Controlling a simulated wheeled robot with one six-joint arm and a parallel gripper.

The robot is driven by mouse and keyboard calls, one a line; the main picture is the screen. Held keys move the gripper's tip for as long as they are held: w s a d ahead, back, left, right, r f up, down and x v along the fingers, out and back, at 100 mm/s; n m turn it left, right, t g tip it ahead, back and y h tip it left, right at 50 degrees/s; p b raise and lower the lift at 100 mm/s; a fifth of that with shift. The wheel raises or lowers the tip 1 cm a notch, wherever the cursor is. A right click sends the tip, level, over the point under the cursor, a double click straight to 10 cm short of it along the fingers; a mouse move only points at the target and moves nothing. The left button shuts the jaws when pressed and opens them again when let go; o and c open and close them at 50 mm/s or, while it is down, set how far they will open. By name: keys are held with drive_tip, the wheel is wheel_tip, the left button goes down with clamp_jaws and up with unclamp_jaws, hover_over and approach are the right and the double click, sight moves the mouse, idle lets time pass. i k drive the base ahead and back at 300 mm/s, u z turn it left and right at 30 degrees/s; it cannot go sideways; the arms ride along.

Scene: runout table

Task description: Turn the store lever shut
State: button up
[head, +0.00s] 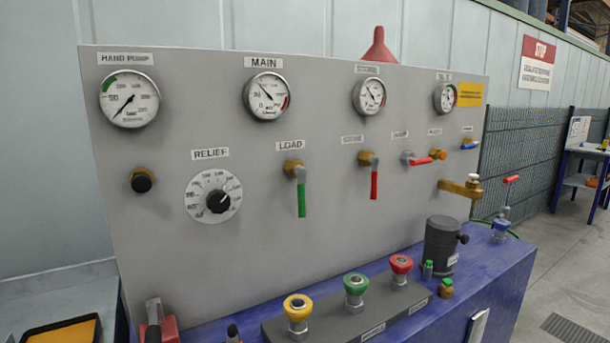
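On the grey panel (240,250), a red-handled lever (374,184) hangs straight down from a brass valve, under a small label (352,139) that looks like "STORE" but is blurred. A second red-handled lever (422,161) to its right points sideways to the right, under another small blurred label (400,134). A green-handled lever (301,199) hangs down on the left under the "LOAD" label. Nothing touches these levers. My gripper is not in view.
Several gauges line the panel top; the relief knob (213,196) is at left. A brass fitting (460,188) sticks out at right. Yellow (298,309), green (356,285) and red (401,265) knobs and a dark cylinder (441,245) stand on the blue bench (497,280) below.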

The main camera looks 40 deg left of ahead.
sight(375, 160)
drive_tip(key=u, duration=1.7)
drive_tip(key=k, duration=0.6)
drive_tip(key=z, duration=0.1)
drive_tip(key=i, duration=0.5)
drive_tip(key=z, duration=0.55)
drive_tip(key=i, duration=0.65)
drive_tip(key=u, duration=0.2)
